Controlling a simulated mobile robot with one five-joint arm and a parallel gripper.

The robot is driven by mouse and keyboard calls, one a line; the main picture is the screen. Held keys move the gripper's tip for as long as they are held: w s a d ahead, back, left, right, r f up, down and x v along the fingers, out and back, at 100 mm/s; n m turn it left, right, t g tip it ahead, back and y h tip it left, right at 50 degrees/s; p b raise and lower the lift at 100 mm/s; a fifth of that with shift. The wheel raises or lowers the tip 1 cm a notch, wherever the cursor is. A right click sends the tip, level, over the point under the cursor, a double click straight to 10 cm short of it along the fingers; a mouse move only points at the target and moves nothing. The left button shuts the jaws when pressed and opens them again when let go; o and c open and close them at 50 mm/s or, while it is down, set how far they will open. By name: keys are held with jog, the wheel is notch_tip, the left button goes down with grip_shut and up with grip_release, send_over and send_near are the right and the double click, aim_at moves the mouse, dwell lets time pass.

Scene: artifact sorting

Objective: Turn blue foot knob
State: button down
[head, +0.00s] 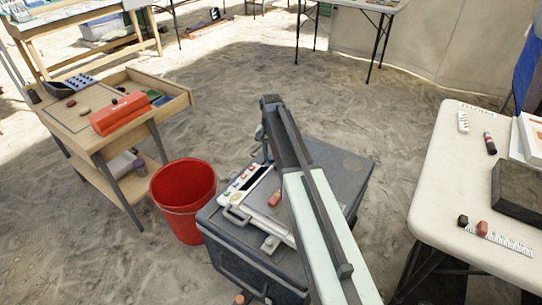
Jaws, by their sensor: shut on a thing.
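A white instrument (250,207) with a handle and a small panel lies on a dark grey case (335,160). A reddish block (274,198) rests on it. A pale foot knob (270,243) shows at its near corner. My arm reaches over the case, and my gripper (266,152) points down at the instrument's far edge. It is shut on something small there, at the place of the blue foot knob. The fingertips and the knob are mostly hidden by my arm, so the knob's turn cannot be seen.
A red bucket (183,200) stands close left of the case. A wooden stand (75,125) with a red-orange box (118,113) is further left. A white table (440,185) with small blocks and a dark tray (518,190) is at right. Sandy ground behind the case is clear.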

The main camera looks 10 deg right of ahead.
aim_at(271, 158)
dwell(0.3)
jog(key=c, duration=1.1)
grip_release()
notch_tip(271, 158, up, 8)
jog(key=p, duration=0.8)
jog(key=shift+f, duration=0.1)
